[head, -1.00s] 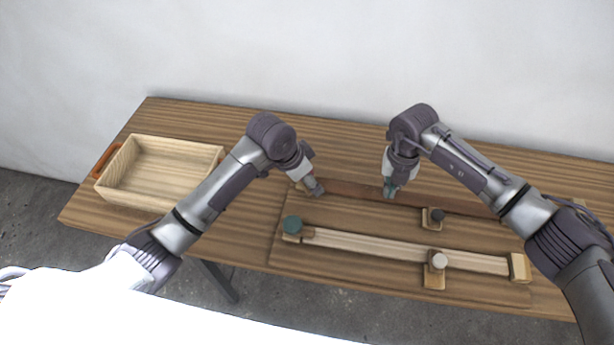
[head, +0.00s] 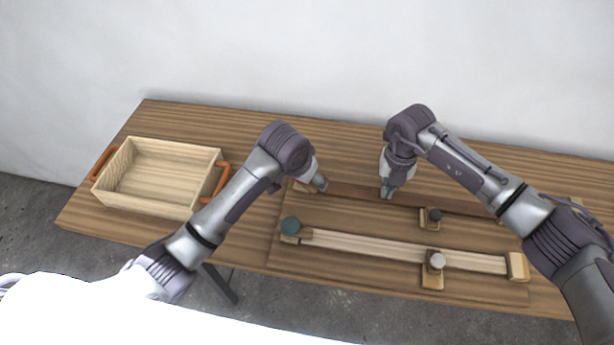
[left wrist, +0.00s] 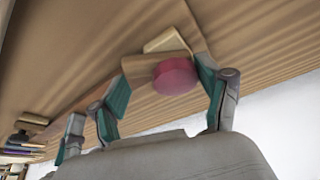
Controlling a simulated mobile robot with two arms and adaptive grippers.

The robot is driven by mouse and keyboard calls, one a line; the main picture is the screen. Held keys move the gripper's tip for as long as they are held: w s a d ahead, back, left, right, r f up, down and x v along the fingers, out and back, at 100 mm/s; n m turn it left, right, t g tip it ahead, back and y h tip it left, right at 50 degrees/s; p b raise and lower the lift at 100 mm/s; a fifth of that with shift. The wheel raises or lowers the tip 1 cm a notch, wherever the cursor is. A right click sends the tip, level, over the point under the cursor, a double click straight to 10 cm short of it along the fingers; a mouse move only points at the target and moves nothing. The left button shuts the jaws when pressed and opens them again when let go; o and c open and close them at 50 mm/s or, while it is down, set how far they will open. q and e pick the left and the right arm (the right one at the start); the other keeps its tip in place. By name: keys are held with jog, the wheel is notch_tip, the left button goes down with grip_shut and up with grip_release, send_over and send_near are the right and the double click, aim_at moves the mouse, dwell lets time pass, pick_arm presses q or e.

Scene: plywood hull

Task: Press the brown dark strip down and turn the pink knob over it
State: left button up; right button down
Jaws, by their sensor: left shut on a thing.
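The brown dark strip (head: 445,205) lies along the back of the board, partly behind my right arm. The pink knob (left wrist: 175,77) shows in the left wrist view on a small wooden block at the strip's end, between the teal fingers of my left gripper (left wrist: 162,98).
A pale strip (head: 390,249) lies at the front of the board, with a green knob (head: 290,226) at its left end. A white knob (head: 437,260) and a dark knob (head: 435,215) sit on small blocks. An open wooden box (head: 160,172) with orange handles stands at left.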

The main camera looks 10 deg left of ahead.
pick_arm(q)
jog(key=shift+w+n+y, duration=0.25)
jog(key=shift+n+y, duration=0.25)
jog(key=shift+n, duration=0.9)
jog(key=shift+d+n, duration=0.1)
jog(key=shift+n, duration=0.4)
jog(key=shift+w+n+y, duration=0.15)
jog(key=shift+n+y, duration=0.45)
jog(key=shift+n, duration=0.3)
jog(key=o, duration=1.1)
jog(key=shift+r, duration=3.5)
